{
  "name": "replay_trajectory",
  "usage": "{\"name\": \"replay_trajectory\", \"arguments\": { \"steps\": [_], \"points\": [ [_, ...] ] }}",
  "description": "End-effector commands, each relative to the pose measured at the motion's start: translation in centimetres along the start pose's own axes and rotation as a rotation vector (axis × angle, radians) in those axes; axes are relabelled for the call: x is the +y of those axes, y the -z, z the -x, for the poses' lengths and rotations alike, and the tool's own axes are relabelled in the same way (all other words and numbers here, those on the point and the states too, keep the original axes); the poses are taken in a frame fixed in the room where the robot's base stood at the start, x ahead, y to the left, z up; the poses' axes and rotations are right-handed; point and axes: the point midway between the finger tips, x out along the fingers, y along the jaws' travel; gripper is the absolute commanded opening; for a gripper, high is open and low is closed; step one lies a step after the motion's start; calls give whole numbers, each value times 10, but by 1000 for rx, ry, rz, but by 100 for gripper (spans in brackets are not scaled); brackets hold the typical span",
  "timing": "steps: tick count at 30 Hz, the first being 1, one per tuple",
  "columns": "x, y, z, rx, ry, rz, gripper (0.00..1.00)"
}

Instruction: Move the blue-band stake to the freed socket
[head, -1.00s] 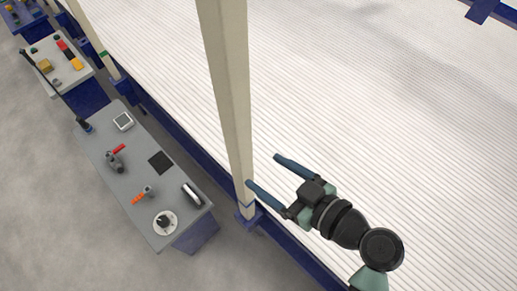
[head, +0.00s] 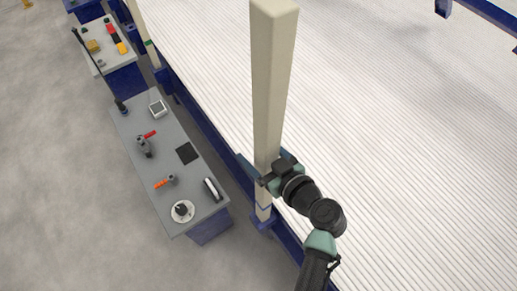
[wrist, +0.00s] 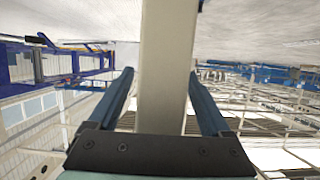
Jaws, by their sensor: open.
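The blue-band stake (head: 272,75) is a tall cream square post. It stands upright in a blue socket (head: 263,224) on the platform's edge, with its thin blue band (head: 263,207) just above the socket. My gripper (head: 259,160) is open around the stake, above the band. In the wrist view the stake (wrist: 165,70) stands between the two blue fingers of my gripper (wrist: 159,76), with a gap visible on its left side and a narrower one on its right. In the head view the stake hides part of the fingers. I cannot tell which socket is the freed one.
A grey workbench (head: 165,165) with tools stands left of the stake. Another bench (head: 103,45) and a green-band stake (head: 150,48) are farther back. The white ribbed platform (head: 400,120) is clear. A blue bracket (head: 443,8) shows on its far edge.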

Motion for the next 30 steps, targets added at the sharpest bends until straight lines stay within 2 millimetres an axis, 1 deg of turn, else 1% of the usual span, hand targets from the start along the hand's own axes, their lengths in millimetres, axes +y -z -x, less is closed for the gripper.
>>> {"name": "replay_trajectory", "arguments": {
  "steps": [6, 7, 11, 12, 14, 15, 17, 18, 20, 21, 30],
  "points": [
    [0, 0, -1, 0, 0, 0, 82],
    [0, 0, -1, 0, 0, 0, 81],
    [0, 0, 0, 0, 0, 0, 57],
    [0, 0, 0, 0, 0, -1, 50],
    [0, 0, 0, 0, 0, -1, 39],
    [0, 0, 0, 0, 0, -1, 32],
    [0, 0, 0, 0, 0, -1, 21],
    [0, 0, 0, 0, 0, -1, 14],
    [0, 0, 0, 0, 0, -1, 3],
    [0, 0, 0, 0, 0, -1, 0],
    [0, 0, 0, 0, 0, -1, 0]
  ]
}}
